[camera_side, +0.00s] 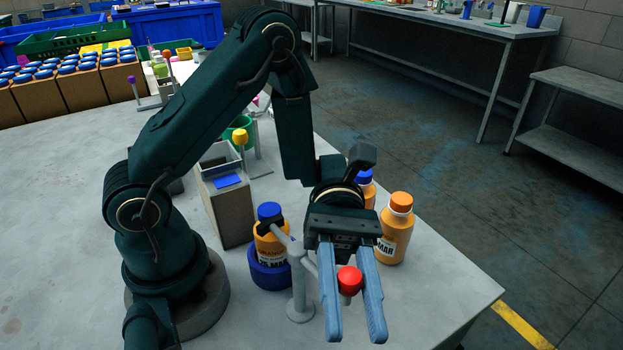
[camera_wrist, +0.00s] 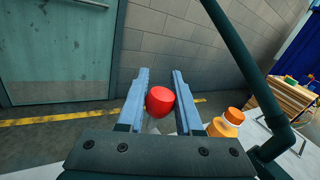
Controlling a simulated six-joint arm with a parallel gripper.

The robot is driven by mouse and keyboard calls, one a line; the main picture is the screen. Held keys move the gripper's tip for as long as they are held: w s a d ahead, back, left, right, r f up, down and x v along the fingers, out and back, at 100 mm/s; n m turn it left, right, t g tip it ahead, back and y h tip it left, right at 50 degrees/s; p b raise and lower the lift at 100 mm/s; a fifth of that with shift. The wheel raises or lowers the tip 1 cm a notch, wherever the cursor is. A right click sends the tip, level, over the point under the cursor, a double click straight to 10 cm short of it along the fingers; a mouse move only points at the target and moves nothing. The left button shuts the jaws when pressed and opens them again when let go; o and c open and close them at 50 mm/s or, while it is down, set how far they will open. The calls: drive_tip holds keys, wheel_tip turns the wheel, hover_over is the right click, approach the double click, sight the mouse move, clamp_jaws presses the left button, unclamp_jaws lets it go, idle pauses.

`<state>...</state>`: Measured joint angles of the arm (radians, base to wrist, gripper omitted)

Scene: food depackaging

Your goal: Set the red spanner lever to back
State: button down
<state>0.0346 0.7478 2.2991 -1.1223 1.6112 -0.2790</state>
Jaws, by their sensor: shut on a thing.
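The red spanner lever's round knob (camera_side: 350,280) is at the front of the table, on a grey arm from a short upright post (camera_side: 299,285). My gripper (camera_side: 355,332) reaches over it from behind, with one light-blue finger on each side of the knob, and is shut on it. In the wrist view the red knob (camera_wrist: 160,101) shows between the two fingers of my gripper (camera_wrist: 161,74). The palm hides most of the lever's arm there. An orange bottle with a blue cap (camera_side: 269,225) stands in a blue round holder (camera_side: 270,273) left of the post.
An orange-capped bottle (camera_side: 397,230) stands close behind my gripper on the right, with a blue-capped bottle (camera_side: 366,188) beside it. A yellow-knobbed lever (camera_side: 240,138) and a box-shaped bin (camera_side: 229,212) are farther back. The table's front right corner is clear.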

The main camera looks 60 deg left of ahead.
drive_tip(key=shift+w+a+r+n+t+h, duration=0.15)
drive_tip(key=shift+w+n+t+h, duration=0.2)
drive_tip(key=shift+w+n+t, duration=0.65)
drive_tip(key=shift+w+a+f+n+t+h, duration=0.1)
drive_tip(key=shift+w+n+t+h, duration=0.45)
drive_tip(key=shift+t, duration=0.85)
drive_tip(key=shift+w+a+r+n+t+h, duration=0.1)
drive_tip(key=shift+w+a+n+t+h, duration=0.1)
drive_tip(key=shift+w+n+t, duration=0.8)
drive_tip(key=shift+s+t, duration=0.3)
drive_tip(key=c, duration=0.6)
unclamp_jaws()
drive_tip(key=shift+w+a, duration=0.15)
drive_tip(key=shift+a, duration=2.4)
